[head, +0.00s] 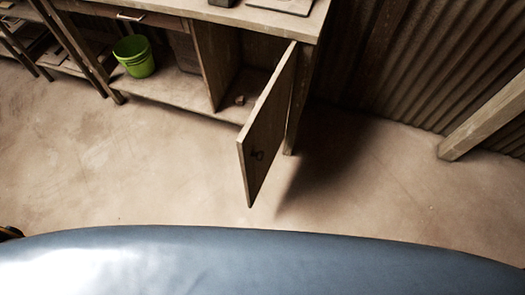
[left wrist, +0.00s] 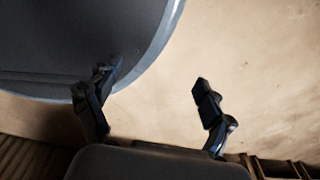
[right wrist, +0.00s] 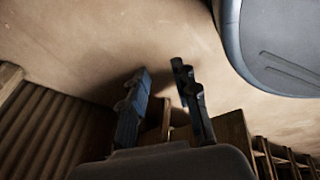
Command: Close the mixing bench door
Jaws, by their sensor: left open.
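The mixing bench (head: 262,18) stands at the top of the head view. Its wooden door (head: 268,125) is open, hinged at the bench's right side and swung out toward me. Neither gripper shows in the head view. In the left wrist view my left gripper (left wrist: 152,84) is open and empty over bare floor. In the right wrist view my right gripper (right wrist: 160,68) has its fingers parted by a narrow gap, with nothing seen between them. Wooden furniture (right wrist: 232,135) shows behind its right finger.
A green bucket (head: 135,57) stands on the bench's lower shelf, and a small brown object (head: 239,100) lies in the door's compartment. A corrugated wall (head: 440,60) and wooden post (head: 485,118) stand at the right. The floor (head: 150,175) before the bench is clear.

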